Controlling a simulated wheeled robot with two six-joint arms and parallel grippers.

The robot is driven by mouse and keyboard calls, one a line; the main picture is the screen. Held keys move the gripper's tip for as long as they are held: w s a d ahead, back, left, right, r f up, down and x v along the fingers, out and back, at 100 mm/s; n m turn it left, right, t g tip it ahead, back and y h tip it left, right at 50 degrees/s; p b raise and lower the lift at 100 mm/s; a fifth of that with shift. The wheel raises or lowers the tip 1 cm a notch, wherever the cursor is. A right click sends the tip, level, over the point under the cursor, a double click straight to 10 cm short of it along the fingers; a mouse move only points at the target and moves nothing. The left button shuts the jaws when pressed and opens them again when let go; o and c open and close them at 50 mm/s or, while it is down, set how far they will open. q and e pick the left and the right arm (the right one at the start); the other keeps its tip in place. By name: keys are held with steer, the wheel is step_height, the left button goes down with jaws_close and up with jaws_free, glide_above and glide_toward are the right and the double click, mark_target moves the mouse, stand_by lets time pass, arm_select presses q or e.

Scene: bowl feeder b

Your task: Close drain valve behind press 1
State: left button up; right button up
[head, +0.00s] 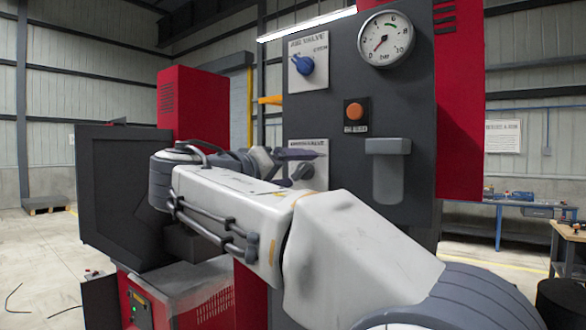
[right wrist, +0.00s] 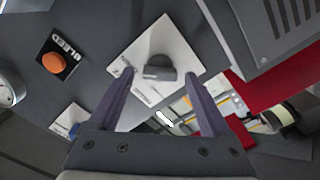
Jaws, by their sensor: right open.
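The valve is a dark grey knob (right wrist: 160,68) on a white square plate (right wrist: 180,48), set on a dark grey panel. In the head view the plate (head: 318,181) sits low on the panel, its label partly hidden by my gripper. My right gripper (head: 312,157) is open in front of this plate. In the right wrist view its two purple fingers (right wrist: 163,76) stand apart, with the knob showing between their tips. I see no contact with the knob, and the remaining distance is hard to judge. My left gripper is not in view.
Above are a blue air-valve knob (head: 304,65), a round gauge (head: 386,39) and an orange button (head: 355,111). A grey box-like fitting (head: 388,170) juts from the panel right of the valve. A black-and-red machine (head: 120,190) stands left; a blue workbench (head: 530,203) stands far right.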

steer(key=shift+c, duration=0.4)
jaws_close()
steer(key=shift+n, duration=0.3)
steer(key=n, duration=0.3)
steer(key=shift+n+p, duration=0.4)
steer(key=n+p, duration=0.1)
steer(key=n, duration=0.3)
steer(key=shift+a+f+n, duration=0.1)
steer(key=shift+f+n, duration=0.05)
steer(key=shift+n, duration=0.15)
steer(key=n+p, duration=0.2)
steer(key=n, duration=0.3)
steer(key=shift+p, duration=0.4)
steer(key=shift+f+n+p, duration=0.15)
steer(key=shift+n+p, duration=0.3)
steer(key=shift+n, duration=0.55)
steer(key=shift+f+n+p, duration=0.1)
steer(key=shift+n+p, duration=0.35)
steer(key=shift+n, duration=0.55)
